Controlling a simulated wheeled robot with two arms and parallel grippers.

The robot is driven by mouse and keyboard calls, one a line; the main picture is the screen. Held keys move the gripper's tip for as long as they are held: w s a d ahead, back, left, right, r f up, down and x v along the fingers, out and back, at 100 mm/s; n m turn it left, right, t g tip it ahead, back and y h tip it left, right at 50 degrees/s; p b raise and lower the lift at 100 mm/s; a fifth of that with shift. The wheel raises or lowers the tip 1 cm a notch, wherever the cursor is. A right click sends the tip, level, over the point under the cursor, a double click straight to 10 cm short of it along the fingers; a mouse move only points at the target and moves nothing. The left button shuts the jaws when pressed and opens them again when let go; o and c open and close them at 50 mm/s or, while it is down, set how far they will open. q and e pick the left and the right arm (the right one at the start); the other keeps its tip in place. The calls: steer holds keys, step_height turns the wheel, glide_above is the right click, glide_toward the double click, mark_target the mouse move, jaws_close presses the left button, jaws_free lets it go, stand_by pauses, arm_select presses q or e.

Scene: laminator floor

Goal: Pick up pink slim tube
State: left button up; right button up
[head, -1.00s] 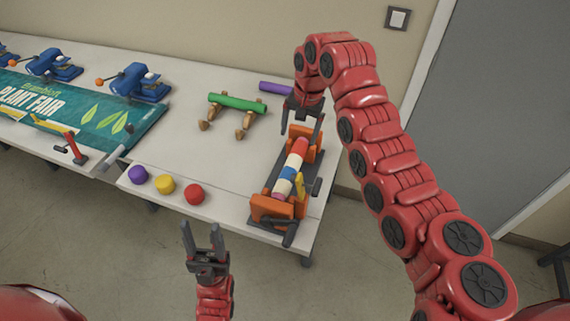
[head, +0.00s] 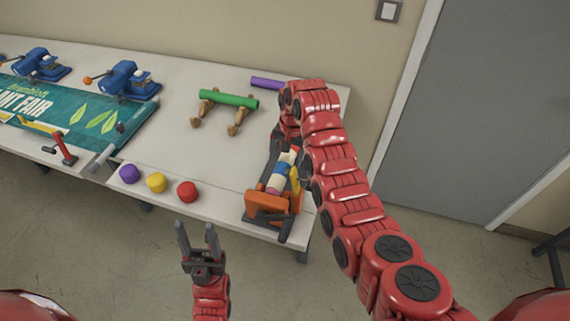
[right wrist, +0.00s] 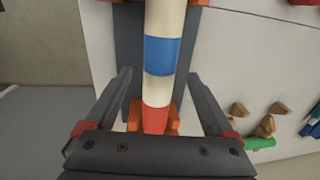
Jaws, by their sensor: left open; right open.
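A slim striped tube (head: 279,177), in cream, blue and white with a pinkish-red end, lies in an orange and dark grey stand (head: 268,203) at the table's right end. It is the only slim tube with pink on it; no all-pink tube shows. In the right wrist view the tube (right wrist: 162,55) runs between the two fingers of my right gripper (right wrist: 160,78), which are open with gaps on both sides. My right arm partly hides this gripper and the far end of the stand in the head view. My left gripper (head: 196,228) is open and empty before the table's front edge.
Purple, yellow and red round pieces (head: 157,182) sit near the front edge. A green tube (head: 228,98) rests on wooden supports, with a purple tube (head: 268,84) behind. Blue devices (head: 128,80) and a banner (head: 80,108) lie left. The table's middle is clear.

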mark_target(284, 163)
steer(key=f+p, duration=0.1)
steer(key=f, duration=0.2)
steer(key=shift+a+p, duration=0.2)
steer(key=shift+p, duration=0.2)
steer(key=shift+w+f, duration=0.1)
steer(key=shift+f, duration=0.5)
steer(key=shift+c, duration=0.2)
jaws_close()
